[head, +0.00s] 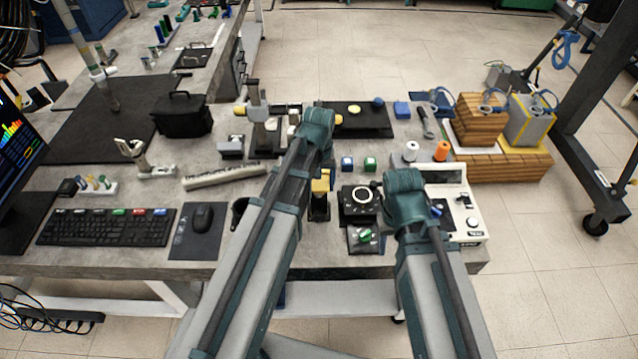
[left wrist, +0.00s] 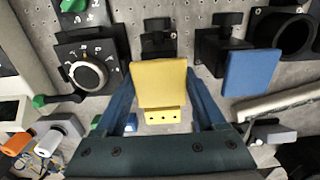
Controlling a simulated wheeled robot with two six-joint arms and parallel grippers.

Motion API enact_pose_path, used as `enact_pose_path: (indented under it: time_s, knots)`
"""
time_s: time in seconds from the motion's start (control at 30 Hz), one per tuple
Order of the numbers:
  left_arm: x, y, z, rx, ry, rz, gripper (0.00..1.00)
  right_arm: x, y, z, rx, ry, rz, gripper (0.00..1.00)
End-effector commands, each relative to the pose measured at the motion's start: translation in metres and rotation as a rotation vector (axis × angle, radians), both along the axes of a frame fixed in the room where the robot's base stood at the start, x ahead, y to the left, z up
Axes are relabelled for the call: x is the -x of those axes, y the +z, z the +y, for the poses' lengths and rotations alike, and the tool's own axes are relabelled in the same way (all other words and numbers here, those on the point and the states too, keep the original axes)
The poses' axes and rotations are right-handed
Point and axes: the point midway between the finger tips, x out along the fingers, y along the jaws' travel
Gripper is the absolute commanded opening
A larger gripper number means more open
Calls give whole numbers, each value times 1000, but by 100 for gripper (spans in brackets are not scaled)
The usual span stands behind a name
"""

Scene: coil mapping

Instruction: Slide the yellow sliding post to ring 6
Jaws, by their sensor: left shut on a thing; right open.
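The yellow sliding post (left wrist: 158,82) shows in the left wrist view as a yellow plate with a holed lower edge. My left gripper (left wrist: 160,100) is shut on it, with one blue finger on each side. In the head view a yellow block (head: 321,182) shows beside my left forearm, above a dark stand. A blue plate-like post (left wrist: 250,72) stands to its right in the left wrist view. I cannot make out a ring 6 or any ring numbers. My right gripper (head: 405,205) is open over the right of the bench; its fingertips are mostly hidden.
A black dial box (head: 360,205) with a green-knob box (head: 364,238) sits between my arms. Two small cubes (head: 358,163) lie behind it. A pale bar (head: 222,177) lies left of my left arm. White and orange spools (head: 441,151) stand behind my right gripper.

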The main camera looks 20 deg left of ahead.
Motion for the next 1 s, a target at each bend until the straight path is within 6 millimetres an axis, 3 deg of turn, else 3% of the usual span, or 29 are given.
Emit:
enact_pose_path:
  time_s: [0.03,0.3,0.67,0.7,0.83,1.0]
  knots:
    - [0,13,0,0,0,1,0,0,13,0,0,0,0,50]
    - [0,51,0,0,0,1,0,0,51,0,0,1,0,50]
    - [0,51,0,0,0,1,0,0,51,0,0,2,0,50]
    - [0,51,0,0,0,1,76,0,51,0,0,2,0,50]
    - [0,51,0,0,0,1,99,0,51,0,0,1,0,50]
    - [0,51,0,0,0,1,100,0,51,0,0,1,0,50]
